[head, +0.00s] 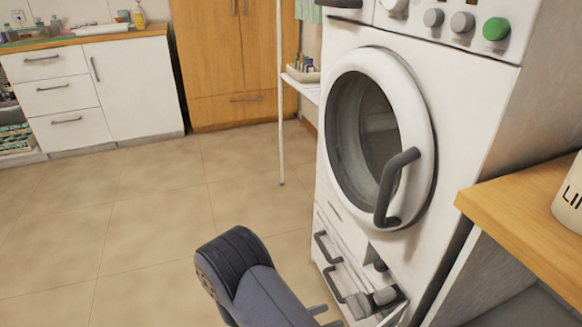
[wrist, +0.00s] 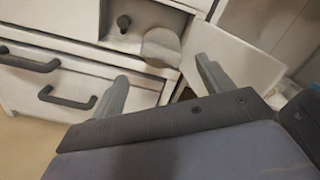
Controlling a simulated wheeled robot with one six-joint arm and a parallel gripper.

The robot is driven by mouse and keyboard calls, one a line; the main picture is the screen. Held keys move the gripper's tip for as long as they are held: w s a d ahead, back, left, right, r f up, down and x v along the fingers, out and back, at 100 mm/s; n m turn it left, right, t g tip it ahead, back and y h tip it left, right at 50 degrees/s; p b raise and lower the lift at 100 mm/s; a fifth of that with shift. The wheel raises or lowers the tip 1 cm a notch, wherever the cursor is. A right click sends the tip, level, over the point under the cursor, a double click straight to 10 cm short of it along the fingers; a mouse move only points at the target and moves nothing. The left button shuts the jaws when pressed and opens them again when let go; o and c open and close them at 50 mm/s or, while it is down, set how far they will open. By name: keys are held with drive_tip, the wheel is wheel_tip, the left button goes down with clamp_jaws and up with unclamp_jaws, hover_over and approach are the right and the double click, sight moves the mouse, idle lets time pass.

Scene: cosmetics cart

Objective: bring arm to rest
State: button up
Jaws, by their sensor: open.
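My gripper (wrist: 162,68) shows in the wrist view with its two grey fingers spread apart and nothing between them. It faces the lower front of the white washing machine (head: 340,185). A small open recess with a dark knob (wrist: 123,22) and a round grey cap (wrist: 160,46) lies beyond the fingers. In the head view my dark arm (head: 262,290) reaches in from the bottom edge, low in front of the machine. The fingers are only partly visible there. I cannot tell whether the fingers touch the machine.
The machine's round door (head: 420,110) is shut, with a dark curved handle (head: 390,187). Two dark drawer handles (head: 327,247) stick out below. A wooden counter (head: 530,205) stands at the right. The tiled floor (head: 150,215) to the left is clear.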

sight(359, 305)
drive_tip(key=b+x, duration=0.3)
drive_tip(key=x, duration=0.8)
drive_tip(key=shift+w+d, duration=0.1)
drive_tip(key=shift+d, duration=0.3)
